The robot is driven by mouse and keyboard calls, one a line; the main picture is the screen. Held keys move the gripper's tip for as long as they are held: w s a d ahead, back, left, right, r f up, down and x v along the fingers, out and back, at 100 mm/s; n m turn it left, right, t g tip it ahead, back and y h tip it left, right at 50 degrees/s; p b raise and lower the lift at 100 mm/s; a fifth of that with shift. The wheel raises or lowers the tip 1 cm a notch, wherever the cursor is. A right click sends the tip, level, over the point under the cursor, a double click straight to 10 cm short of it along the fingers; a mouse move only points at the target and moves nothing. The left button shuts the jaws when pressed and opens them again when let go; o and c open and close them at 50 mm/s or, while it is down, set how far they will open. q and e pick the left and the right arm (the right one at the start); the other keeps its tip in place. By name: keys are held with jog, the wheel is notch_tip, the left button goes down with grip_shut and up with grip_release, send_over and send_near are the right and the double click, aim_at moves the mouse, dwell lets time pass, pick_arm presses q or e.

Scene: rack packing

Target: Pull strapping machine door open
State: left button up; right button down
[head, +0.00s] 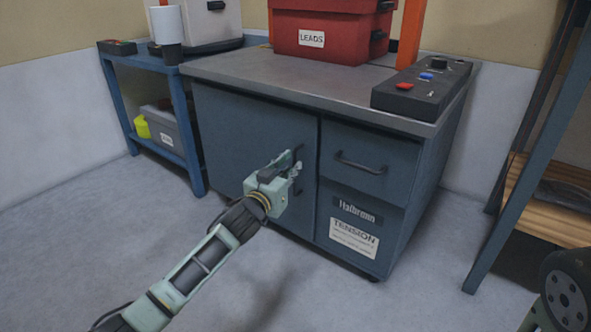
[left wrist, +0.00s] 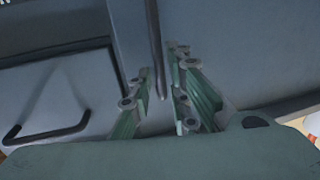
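The strapping machine's door (head: 240,135) is the dark blue-grey left front panel of the cabinet in the head view. It looks shut, flush with the front. Its upright dark handle (head: 299,156) is near the door's right edge, partly hidden by my left gripper (head: 293,165). In the left wrist view, the handle (left wrist: 154,45) runs down between the two fingers of my left gripper (left wrist: 157,85). The fingers stand apart, with a gap showing on both sides of the bar, so the gripper looks open around it. My right gripper is not in view.
A drawer with a dark handle (head: 361,164) is right of the door. On the machine's top are a red LEADS box (head: 330,32) and a control box (head: 422,88). A blue side table (head: 128,65) stands close on the left. The floor (head: 110,235) in front is clear.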

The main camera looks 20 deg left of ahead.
pick_arm(q)
jog(key=shift+w+d+b, duration=0.2)
jog(key=shift+w+b, duration=0.4)
jog(key=shift+w, duration=0.9)
jog(key=shift+c, duration=0.4)
grip_shut()
